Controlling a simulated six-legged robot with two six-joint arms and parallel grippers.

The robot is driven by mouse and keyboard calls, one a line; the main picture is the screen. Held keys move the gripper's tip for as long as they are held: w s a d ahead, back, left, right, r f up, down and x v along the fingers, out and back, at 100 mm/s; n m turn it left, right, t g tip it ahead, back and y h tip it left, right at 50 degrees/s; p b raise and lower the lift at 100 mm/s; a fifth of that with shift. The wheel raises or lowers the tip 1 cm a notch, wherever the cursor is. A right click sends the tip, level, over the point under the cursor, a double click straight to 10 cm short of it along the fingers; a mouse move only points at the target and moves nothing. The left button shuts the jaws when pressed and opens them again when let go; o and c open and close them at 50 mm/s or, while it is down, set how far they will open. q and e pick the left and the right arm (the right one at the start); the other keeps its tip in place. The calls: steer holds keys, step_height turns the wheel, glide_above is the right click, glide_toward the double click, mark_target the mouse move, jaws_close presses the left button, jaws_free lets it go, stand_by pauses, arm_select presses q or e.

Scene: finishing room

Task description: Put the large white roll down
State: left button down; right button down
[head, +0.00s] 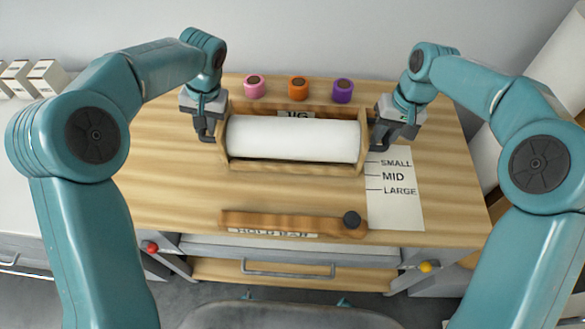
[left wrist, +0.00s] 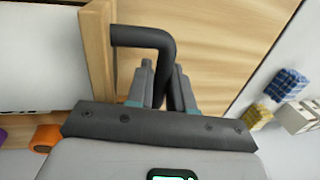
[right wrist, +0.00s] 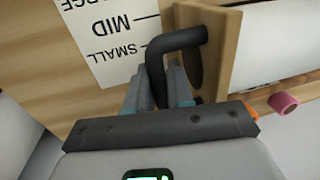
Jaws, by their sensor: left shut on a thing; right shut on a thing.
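The large white roll (head: 310,138) lies lengthwise between two wooden end plates near the middle of the wooden table. It also shows in the left wrist view (left wrist: 40,60) and the right wrist view (right wrist: 275,45). My left gripper (head: 207,130) is shut on the black bent handle (left wrist: 145,37) at the left end plate. My right gripper (head: 380,132) is shut on the black bent handle (right wrist: 178,40) at the right end plate. A wooden jig with a partly hidden label (head: 297,114) is behind and below the roll. I cannot tell whether the roll's underside touches it.
Pink (head: 255,86), orange (head: 298,88) and purple (head: 342,90) spools stand behind the roll. A white size chart (head: 397,205) lies at the right. A wooden hold bar (head: 280,222) with a dark knob lies at the front edge. The table's left side is clear.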

arm_select(q)
steer(key=shift+f, duration=0.45)
arm_select(e)
steer(key=shift+f, duration=0.45)
arm_select(q)
steer(key=c, duration=1)
jaws_free()
arm_select(e)
steer(key=c, duration=1)
jaws_free()
arm_select(q)
steer(key=shift+s, duration=0.1)
arm_select(e)
steer(key=shift+s, duration=0.1)
steer(key=shift+r, duration=0.15)
arm_select(q)
steer(key=v, duration=1.2)
arm_select(e)
step_height(320, 180, up, 12)
steer(key=d, duration=0.2)
steer(key=shift+f, duration=0.2)
